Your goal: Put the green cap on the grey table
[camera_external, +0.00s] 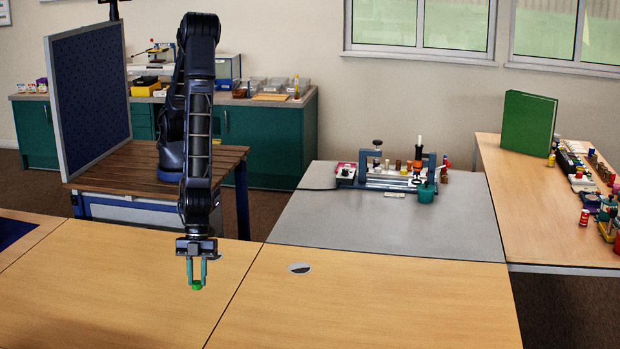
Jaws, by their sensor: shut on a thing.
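The green cap (197,285) is small and bright green. It sits between the fingertips of my gripper (197,278), which is shut on it. My gripper points down over the wooden table at the front, left of the seam between two table tops. I cannot tell whether the cap is touching the wood or held just above it. The grey table (450,228) stands to the right and farther back. Its front half is bare.
A blue-grey device (390,180) with small bottles and a teal pot (426,192) stands at the back of the grey table. A round disc (299,268) lies on the front wooden table (400,305). The right table holds a green book (528,123) and many small items.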

